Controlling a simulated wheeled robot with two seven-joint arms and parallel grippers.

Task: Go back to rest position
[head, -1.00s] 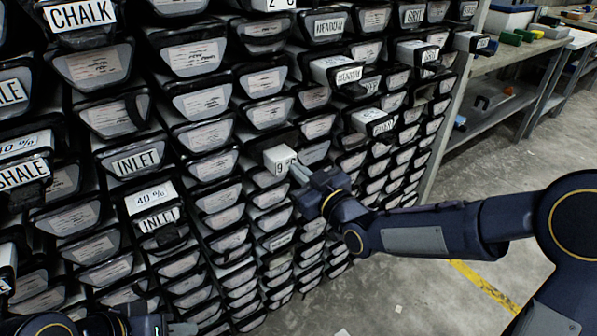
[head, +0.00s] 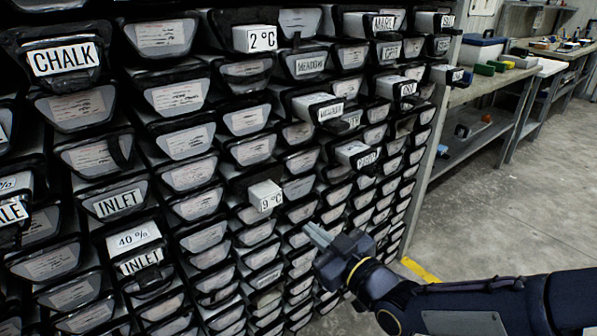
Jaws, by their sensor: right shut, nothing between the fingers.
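My right gripper (head: 318,236) is in the lower middle of the head view, with its arm coming in from the lower right. Its grey fingers are shut and hold nothing. They point up and left toward the rack front, below and to the right of the white block labelled 9 °C (head: 265,196), apart from it in the picture. The block sticks out from the rack. My left gripper does not show.
A tall rack of labelled liners (head: 178,97) fills the left and middle. Several white blocks stick out, including 2 °C (head: 262,39) and 40 % (head: 134,238). A workbench (head: 490,88) stands at the right. The grey floor (head: 500,215) between is clear.

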